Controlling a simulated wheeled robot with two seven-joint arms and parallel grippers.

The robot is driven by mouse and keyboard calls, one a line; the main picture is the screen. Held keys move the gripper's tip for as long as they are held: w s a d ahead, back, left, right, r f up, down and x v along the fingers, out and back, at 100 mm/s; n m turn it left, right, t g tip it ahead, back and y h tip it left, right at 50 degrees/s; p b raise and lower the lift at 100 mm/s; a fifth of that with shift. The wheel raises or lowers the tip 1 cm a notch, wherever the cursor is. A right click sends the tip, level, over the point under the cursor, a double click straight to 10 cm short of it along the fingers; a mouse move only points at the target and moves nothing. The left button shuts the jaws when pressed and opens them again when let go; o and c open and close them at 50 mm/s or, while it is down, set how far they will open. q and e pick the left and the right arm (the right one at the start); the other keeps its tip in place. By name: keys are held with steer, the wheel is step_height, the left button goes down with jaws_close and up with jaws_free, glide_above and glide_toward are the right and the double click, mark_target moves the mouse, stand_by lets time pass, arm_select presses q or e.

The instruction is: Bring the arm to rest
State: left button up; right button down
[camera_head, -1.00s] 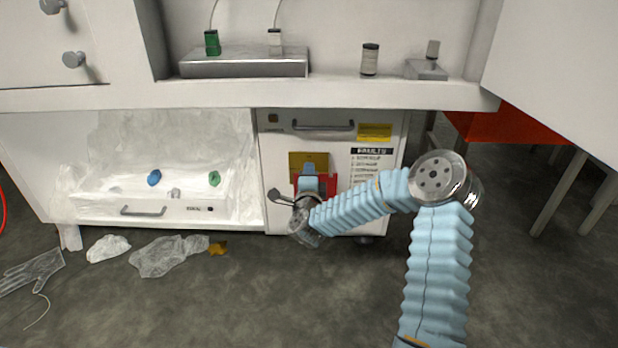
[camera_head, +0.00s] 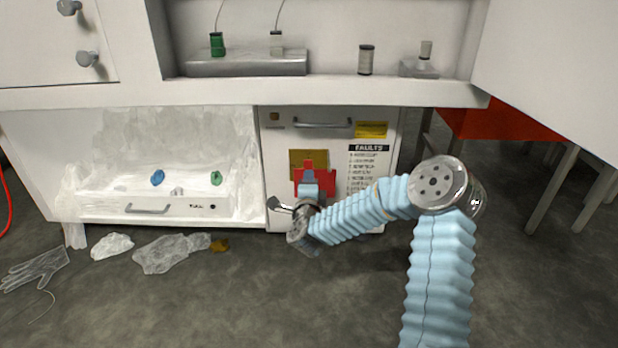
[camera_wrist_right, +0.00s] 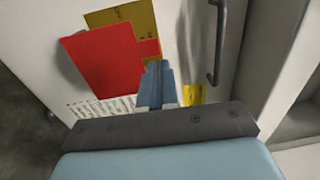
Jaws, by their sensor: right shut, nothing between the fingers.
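My right arm, in a pale blue pleated sleeve (camera_head: 438,270), comes up from the lower right and bends left at a metal joint. My right gripper (camera_head: 309,174) points at the front of the white cabinet door in the head view. In the right wrist view its fingers (camera_wrist_right: 157,70) are together with nothing between them. They are in front of the door, beside a red card (camera_wrist_right: 103,60); I cannot tell the exact gap. The red card also shows in the head view (camera_head: 322,184), partly hidden by the gripper. My left gripper is not in view.
The door has a handle (camera_head: 322,124), also seen in the wrist view (camera_wrist_right: 216,45), and a faults list (camera_head: 368,170). A shelf above holds spools (camera_head: 366,60). Crumpled film (camera_head: 165,253) and a clear glove (camera_head: 36,269) lie on the floor. A red-sided table (camera_head: 510,133) stands at right.

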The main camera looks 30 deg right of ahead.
steer(key=v, duration=0.8)
steer(key=s+a+f+n+g+y, duration=0.25)
steer(key=a+f+n+y, duration=0.35)
steer(key=f, duration=0.3)
steer(key=s+a+f+n+g+y, duration=0.2)
steer(key=a+f+n+g+y, duration=0.15)
steer(key=a+f+n, duration=0.45)
steer(key=s+a+f+n+g+y, duration=0.2)
steer(key=s+a+f+n+g, duration=0.25)
steer(key=s+f, duration=0.4)
steer(key=s+a+f+n+g+y, duration=0.2)
steer(key=s+a+f+n+g, duration=0.3)
steer(key=s, duration=0.7)
step_height(320, 180, up, 14)
steer(key=m+p, duration=0.1)
steer(key=p, duration=1.4)
steer(key=shift+d+p, duration=0.35)
steer(key=shift+d, duration=0.05)
steer(key=shift+f, duration=0.1)
